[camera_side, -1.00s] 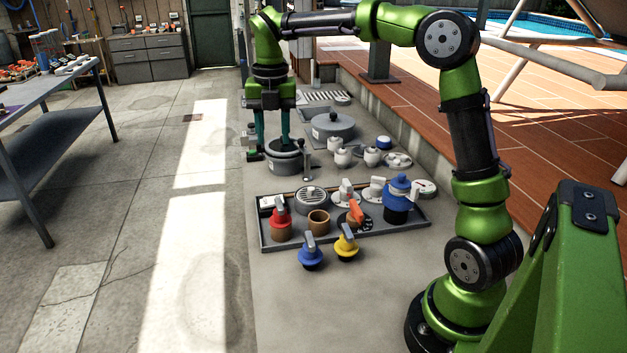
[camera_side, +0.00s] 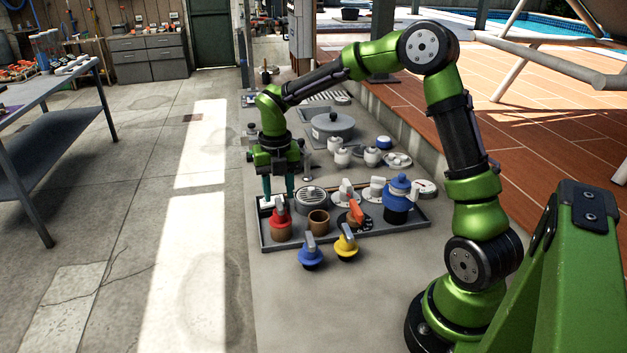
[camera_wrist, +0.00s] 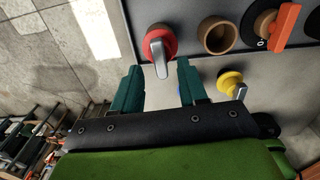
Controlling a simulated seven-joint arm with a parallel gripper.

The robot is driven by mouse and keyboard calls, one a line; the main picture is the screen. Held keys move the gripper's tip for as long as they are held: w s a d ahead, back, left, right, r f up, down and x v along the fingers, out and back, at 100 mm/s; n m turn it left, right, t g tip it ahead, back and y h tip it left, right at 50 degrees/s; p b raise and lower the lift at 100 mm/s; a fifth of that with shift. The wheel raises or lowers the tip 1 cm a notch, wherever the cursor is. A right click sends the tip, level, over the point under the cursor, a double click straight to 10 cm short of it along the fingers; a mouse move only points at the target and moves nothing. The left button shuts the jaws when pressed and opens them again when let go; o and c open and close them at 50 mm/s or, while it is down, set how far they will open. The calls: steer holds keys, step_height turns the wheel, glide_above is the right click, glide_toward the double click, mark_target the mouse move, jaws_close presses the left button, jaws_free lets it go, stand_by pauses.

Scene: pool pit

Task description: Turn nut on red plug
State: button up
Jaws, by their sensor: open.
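The red plug (camera_side: 280,220) sits upright on a brown round fitting at the left end of the grey tray (camera_side: 345,237). A grey lever-like handle (camera_side: 279,203) stands on top of it. In the wrist view the red plug (camera_wrist: 158,42) is near the top centre, its grey handle (camera_wrist: 160,53) pointing down between the fingers. My gripper (camera_side: 278,193) is above and just behind the plug in the side view, fingers pointing down. In the wrist view my gripper (camera_wrist: 158,72) has its teal fingers spread and empty. Contact with the handle cannot be told. I see no separate nut.
A brown cup (camera_side: 318,222), an orange-handled valve (camera_side: 355,212) and a large blue plug (camera_side: 398,200) stand in the tray. Small blue (camera_side: 311,254) and yellow (camera_side: 346,245) plugs stand before it.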

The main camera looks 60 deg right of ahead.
mark_target(280, 206)
steer(key=shift+f, duration=1.35)
steer(key=shift+c, duration=0.4)
jaws_close()
